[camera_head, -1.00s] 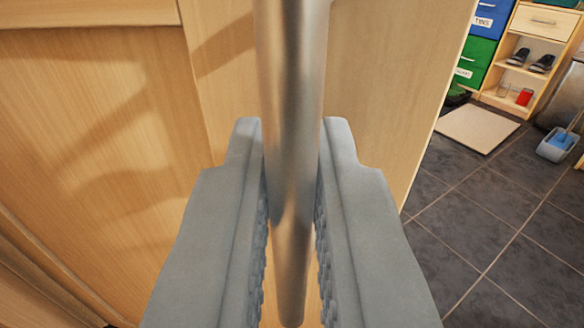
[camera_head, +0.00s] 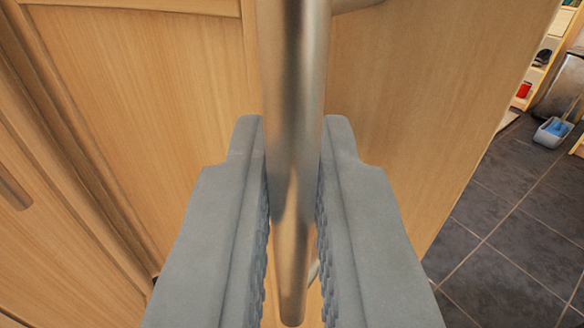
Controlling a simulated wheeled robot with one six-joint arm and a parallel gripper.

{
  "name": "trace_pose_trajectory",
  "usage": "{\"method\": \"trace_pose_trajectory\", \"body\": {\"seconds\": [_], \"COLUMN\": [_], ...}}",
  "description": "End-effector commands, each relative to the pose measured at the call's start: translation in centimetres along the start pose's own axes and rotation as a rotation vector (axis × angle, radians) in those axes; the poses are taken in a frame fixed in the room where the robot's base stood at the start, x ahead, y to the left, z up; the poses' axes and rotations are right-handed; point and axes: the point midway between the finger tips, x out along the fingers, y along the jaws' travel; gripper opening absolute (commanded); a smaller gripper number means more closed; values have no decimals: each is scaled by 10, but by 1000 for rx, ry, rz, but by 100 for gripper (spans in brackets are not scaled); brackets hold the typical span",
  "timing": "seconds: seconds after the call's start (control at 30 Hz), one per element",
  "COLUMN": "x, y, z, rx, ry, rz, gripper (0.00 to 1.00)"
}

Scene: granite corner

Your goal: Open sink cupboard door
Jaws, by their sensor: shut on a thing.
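A brushed metal bar handle (camera_head: 294,55) runs upright through the middle of the view. A short post joins it at the top right. My gripper (camera_head: 291,150) has one grey finger on each side of the bar and is shut on it. Behind the handle is the light wood cupboard door (camera_head: 150,85), with a recessed panel at left and a broad plain strip (camera_head: 410,90) at right. The wood ends at a slanting edge, with floor beyond it. The fingers hide the lower middle of the door.
Another wooden front with a metal handle (camera_head: 13,190) is at the far left. Dark tiled floor (camera_head: 500,215) lies open at right. A blue dustpan (camera_head: 553,132) and part of a shelf unit (camera_head: 540,55) stand at the upper right.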

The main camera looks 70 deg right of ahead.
Motion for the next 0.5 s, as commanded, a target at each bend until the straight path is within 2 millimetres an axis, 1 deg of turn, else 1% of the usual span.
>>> {"method": "trace_pose_trajectory", "body": {"seconds": [0.13, 0.17, 0.2, 0.23, 0.5], "x": [0, 0, 0, 0, 0], "y": [0, 0, 0, 0, 0], "z": [-1, -1, -1, -1, 0], "rx": [2, 2, 2, 1, 1], "ry": [1, 1, 1, 1, 0], "rz": [-1, -1, 0, 0, 0], "gripper": [0, 14, 22, 25, 25]}}
